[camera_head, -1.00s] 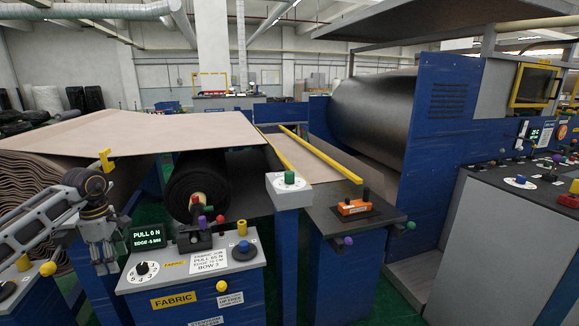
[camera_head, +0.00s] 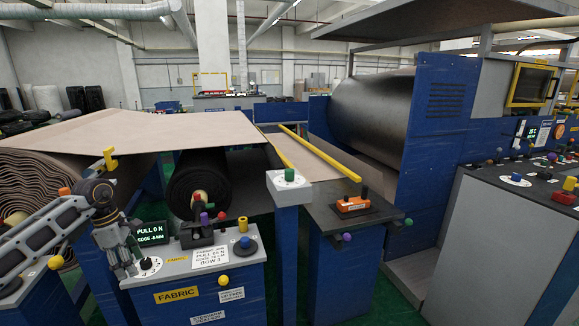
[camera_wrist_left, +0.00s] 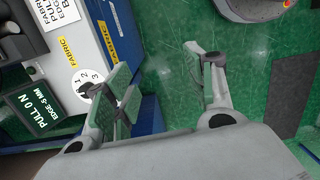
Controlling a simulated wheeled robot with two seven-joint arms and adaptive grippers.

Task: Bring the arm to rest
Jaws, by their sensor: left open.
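My left gripper (camera_head: 127,268) is open and empty. It hangs from my left arm at the left end of the FABRIC control console (camera_head: 210,275), fingers pointing down, in front of part of the numbered dial (camera_head: 150,264). In the left wrist view the two fingers of my left gripper (camera_wrist_left: 165,78) stand apart, with green floor between them. The dial (camera_wrist_left: 88,82) shows just left of the left finger there; I cannot tell whether they touch. My right gripper is not in view.
The PULL display (camera_head: 151,233) stands close beside my left gripper. Behind are a dark roll (camera_head: 198,180) and a sheet of fabric (camera_head: 150,130). A post with a green button (camera_head: 289,176) stands right of the console.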

